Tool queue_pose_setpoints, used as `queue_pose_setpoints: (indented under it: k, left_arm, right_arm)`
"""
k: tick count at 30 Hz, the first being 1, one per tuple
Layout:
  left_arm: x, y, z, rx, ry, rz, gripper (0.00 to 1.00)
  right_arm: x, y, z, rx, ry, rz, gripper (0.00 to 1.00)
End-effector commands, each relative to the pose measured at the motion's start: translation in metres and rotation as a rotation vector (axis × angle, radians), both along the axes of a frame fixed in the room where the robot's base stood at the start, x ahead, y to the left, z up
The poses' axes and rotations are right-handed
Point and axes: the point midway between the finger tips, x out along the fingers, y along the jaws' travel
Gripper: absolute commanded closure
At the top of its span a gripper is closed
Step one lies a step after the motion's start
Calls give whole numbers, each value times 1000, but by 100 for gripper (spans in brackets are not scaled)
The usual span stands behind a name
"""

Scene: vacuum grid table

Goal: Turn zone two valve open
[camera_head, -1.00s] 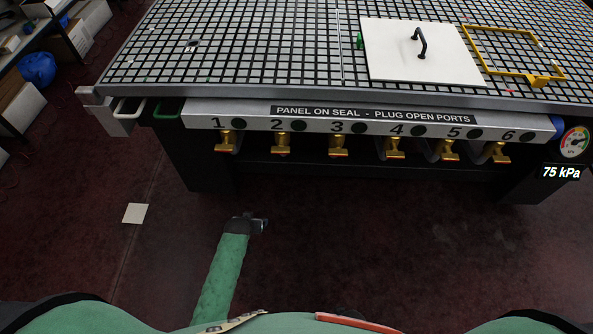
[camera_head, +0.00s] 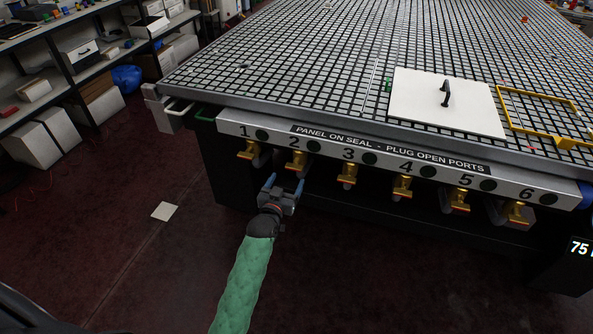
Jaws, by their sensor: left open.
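The zone two valve (camera_head: 296,160) is a brass valve under the number 2 on the front rail of the grid table (camera_head: 330,75). My left gripper (camera_head: 284,182) is just below and slightly left of that valve, with its fingers pointing up toward it. The gripper is open and empty, and I cannot tell whether a finger touches the valve. The handle's exact angle is too small to tell. My right gripper is not in view.
Other brass valves hang along the rail, with valve 1 (camera_head: 248,150) to the left and valve 3 (camera_head: 347,174) to the right. A white panel (camera_head: 420,105) with a black handle and a yellow frame (camera_head: 565,142) lie on the table.

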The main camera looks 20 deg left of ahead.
Motion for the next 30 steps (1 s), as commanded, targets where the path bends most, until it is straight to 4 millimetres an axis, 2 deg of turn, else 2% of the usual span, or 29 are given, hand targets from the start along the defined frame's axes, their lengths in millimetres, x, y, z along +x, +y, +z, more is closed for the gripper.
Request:
queue_pose_setpoints:
  k: [5, 19, 24, 30]
  left_arm:
    - [9, -1, 1, 15, -3, 0, 22]
    - [67, -3, 0, 13, 0, 0, 22]
    - [76, -3, -1, 14, 1, 0, 22]
    - [78, -3, -1, 14, 1, 0, 22]
  right_arm:
    - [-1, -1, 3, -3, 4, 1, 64]
    - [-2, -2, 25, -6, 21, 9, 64]
    - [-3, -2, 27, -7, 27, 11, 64]
    - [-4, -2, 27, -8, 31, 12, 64]
